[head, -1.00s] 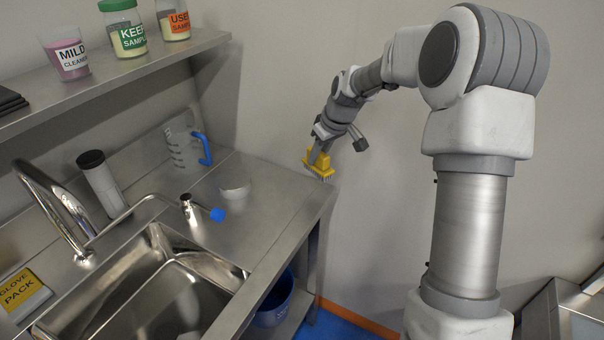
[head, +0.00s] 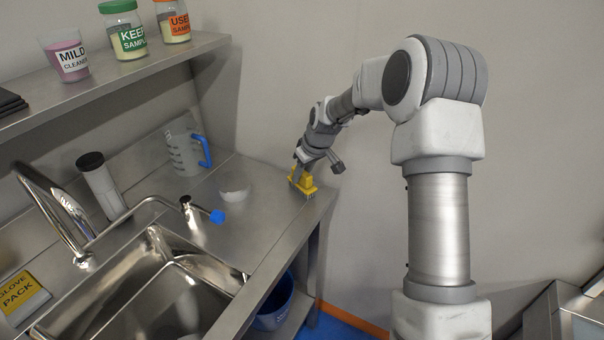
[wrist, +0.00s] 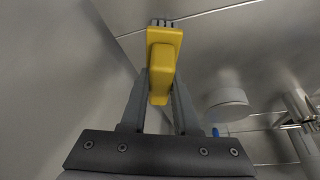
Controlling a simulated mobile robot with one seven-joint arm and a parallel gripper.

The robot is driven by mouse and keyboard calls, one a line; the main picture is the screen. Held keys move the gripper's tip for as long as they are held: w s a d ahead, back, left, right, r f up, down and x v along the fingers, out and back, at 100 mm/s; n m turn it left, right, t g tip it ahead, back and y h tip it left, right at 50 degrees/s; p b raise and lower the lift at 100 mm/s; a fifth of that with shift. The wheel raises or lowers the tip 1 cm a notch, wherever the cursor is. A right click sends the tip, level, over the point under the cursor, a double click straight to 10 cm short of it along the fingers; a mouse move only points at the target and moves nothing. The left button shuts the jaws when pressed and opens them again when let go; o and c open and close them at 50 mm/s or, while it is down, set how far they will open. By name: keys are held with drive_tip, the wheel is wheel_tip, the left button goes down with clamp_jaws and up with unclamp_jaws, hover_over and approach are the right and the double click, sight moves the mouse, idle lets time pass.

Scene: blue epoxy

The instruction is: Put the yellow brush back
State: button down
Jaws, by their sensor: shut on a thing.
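The yellow brush (head: 302,184) has a yellow block body with dark bristles pointing down. In the head view it is at the right end of the steel counter (head: 262,196), close to the wall. My gripper (head: 301,171) is shut on the brush from above. In the wrist view the brush (wrist: 162,60) sits between the two fingers (wrist: 160,95), with its bristles at the far end. I cannot tell whether the bristles touch the counter.
The sink (head: 165,300) and faucet (head: 60,210) are further left. A shelf (head: 110,80) holds labelled containers above. A blue bucket (head: 275,305) is below the counter.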

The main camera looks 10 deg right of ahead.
drive_tip(key=c, duration=0.7)
unclamp_jaws()
drive_tip(key=shift+f, duration=0.1)
drive_tip(key=shift+o, duration=0.2)
